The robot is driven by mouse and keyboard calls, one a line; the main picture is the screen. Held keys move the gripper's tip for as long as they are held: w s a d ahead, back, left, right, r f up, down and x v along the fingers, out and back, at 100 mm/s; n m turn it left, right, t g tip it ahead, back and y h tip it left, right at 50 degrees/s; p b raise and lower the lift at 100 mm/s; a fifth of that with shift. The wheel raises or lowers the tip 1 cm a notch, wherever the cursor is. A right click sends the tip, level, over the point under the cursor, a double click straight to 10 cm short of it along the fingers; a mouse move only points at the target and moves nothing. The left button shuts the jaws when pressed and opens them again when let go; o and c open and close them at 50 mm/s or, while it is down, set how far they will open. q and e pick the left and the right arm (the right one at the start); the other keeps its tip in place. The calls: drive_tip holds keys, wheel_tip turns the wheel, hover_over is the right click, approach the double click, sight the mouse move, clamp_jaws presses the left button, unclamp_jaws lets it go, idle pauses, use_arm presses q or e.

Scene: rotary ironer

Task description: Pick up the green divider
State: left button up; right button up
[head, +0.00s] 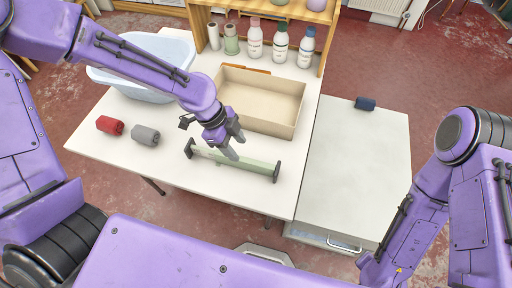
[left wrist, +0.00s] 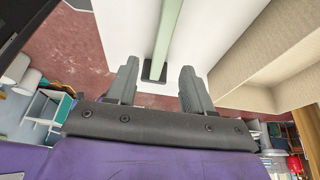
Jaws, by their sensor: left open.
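The green divider (head: 252,164) is a long pale green bar with dark end pieces, lying on the white table (head: 110,165) near its front edge. It also shows in the left wrist view (left wrist: 168,32), running away from one dark end piece. My left gripper (head: 234,147) is over the divider in the head view and hides part of it. In the left wrist view its two fingers (left wrist: 158,85) are apart, with the dark end piece showing between them. It is open and holds nothing. My right gripper is not in view; only part of my right arm shows.
An open beige box (head: 262,93) stands just behind the divider. A red roll (head: 110,125) and a grey roll (head: 145,135) lie to the left. A pale blue tub (head: 125,82) and a wooden shelf with bottles (head: 280,45) are behind. A white cabinet (head: 355,170) is at right.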

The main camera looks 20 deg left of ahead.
sight(246, 160)
use_arm(q)
drive_tip(key=x, duration=1)
drive_tip(key=shift+w+d+f+p, duration=0.1)
drive_tip(key=shift+w+f+p, duration=0.1)
drive_tip(key=shift+p, duration=0.15)
drive_tip(key=shift+s, duration=0.1)
clamp_jaws()
